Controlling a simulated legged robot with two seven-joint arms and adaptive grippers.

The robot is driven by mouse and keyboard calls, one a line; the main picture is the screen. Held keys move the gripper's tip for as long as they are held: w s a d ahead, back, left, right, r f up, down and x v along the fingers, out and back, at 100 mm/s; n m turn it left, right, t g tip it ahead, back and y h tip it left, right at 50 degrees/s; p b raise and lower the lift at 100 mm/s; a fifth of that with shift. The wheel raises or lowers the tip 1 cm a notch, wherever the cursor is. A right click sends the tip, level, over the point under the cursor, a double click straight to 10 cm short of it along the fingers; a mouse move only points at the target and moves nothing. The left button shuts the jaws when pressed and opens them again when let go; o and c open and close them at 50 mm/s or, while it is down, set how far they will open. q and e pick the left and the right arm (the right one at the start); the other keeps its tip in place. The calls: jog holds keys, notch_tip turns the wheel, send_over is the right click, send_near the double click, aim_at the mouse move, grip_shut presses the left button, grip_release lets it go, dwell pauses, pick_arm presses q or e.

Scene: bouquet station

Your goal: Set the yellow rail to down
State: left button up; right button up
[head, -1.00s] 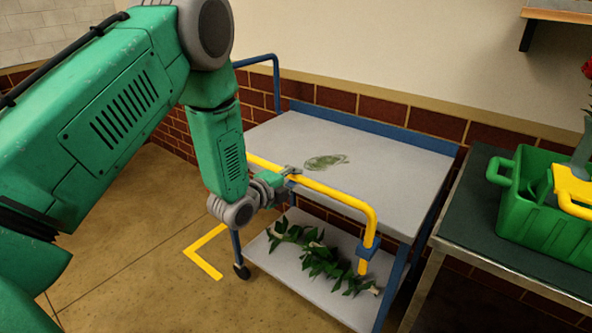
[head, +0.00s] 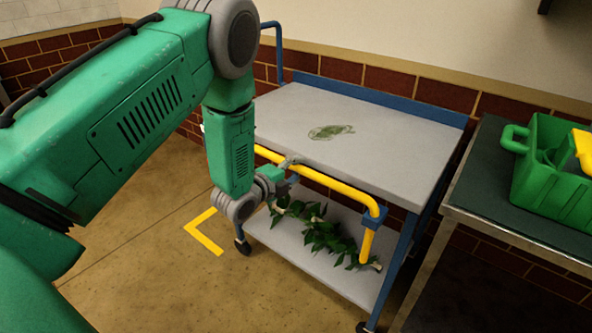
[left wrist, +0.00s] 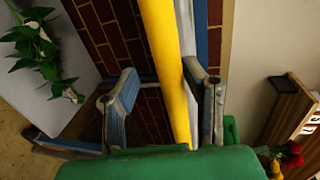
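The yellow rail (head: 330,182) runs along the front edge of the blue and grey cart, bending down at its right end into a blue bracket. Its long bar sits at about the height of the top shelf's front edge. My left gripper (head: 287,166) is at the left part of the bar. In the left wrist view the rail (left wrist: 163,45) passes between the two spread fingers (left wrist: 160,85), close to the right finger, with a gap on the left. Whether a finger touches it I cannot tell. My right gripper is out of view.
The cart's top shelf (head: 390,130) holds only a flat green leafy patch (head: 330,132). A leafy garland (head: 322,238) lies on the lower shelf. A dark table (head: 490,190) with a green crate (head: 550,185) stands to the right. Floor is free in front.

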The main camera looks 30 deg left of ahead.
pick_arm(q)
jog(key=shift+s+d+r, duration=0.1)
jog(key=v, duration=1.1)
jog(key=shift+s+a, duration=0.2)
jog(key=shift+s, duration=0.15)
jog(key=s+d+f+n+g+p, duration=0.2)
jog(key=s+d+f+n+g, duration=0.15)
jog(key=s+f+n, duration=0.2)
jog(key=s+d+f+n+g+p, duration=0.1)
jog(key=s+d+f+n+g, duration=0.1)
jog(key=s+f+n+g, duration=0.3)
jog(key=s+d+f+n+g, duration=0.1)
jog(key=s+n+g, duration=0.1)
jog(key=s, duration=0.3)
jog(key=s+d+f+n+g+p, duration=0.1)
jog(key=s+d+f+n+g, duration=0.1)
jog(key=s, duration=0.4)
jog(key=s+d+f+n+g+y, duration=0.1)
jog(key=s+d+n+g, duration=0.1)
jog(key=s, duration=0.4)
jog(key=shift+f+n+p, duration=0.3)
jog(key=shift+n+p, duration=0.1)
jog(key=shift+n, duration=0.45)
